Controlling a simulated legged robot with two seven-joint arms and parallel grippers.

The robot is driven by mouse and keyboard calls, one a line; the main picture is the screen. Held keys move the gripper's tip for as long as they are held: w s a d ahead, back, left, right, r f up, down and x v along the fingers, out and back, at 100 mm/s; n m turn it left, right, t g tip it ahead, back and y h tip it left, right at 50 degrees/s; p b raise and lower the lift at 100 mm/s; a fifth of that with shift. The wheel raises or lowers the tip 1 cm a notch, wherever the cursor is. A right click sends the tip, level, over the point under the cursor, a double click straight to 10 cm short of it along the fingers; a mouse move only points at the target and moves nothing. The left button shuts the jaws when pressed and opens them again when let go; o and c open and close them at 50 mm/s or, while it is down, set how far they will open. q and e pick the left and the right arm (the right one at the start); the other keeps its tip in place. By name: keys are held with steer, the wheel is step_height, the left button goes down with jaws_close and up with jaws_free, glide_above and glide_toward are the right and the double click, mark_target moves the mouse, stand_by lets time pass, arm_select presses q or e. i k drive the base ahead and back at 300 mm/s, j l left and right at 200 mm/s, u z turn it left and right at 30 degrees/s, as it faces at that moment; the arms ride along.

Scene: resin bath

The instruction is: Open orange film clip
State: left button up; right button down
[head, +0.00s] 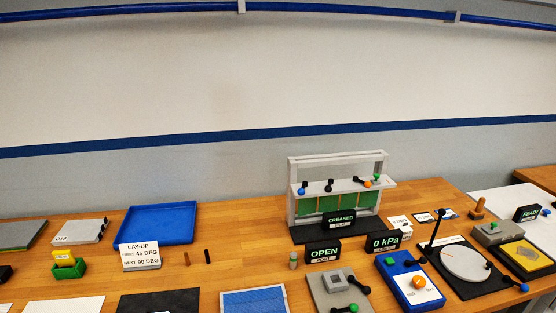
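A grey film frame (292,194) stands upright near the back of the wooden table, right of centre. Several small black clips with coloured knobs sit along its ledge. The orange film clip (367,183) is toward the right end of the ledge, with its black lever lying to the left of the orange knob. Whether it is clamped shut is too small to tell. A green-knobbed clip (376,177) is close beside it, and a blue-knobbed clip (302,190) is at the left end. Neither of my grippers is in view.
A blue box with an orange knob (396,268) is in front. A blue tray (157,222) lies left; the table between tray and frame is mostly clear.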

mark_target(367, 183)
steer(key=i+l+u, duration=0.15)
steer(key=l+u, duration=0.3)
steer(key=l, duration=0.2)
steer(key=l+u, duration=0.5)
steer(key=l, duration=0.2)
steer(key=i, duration=0.05)
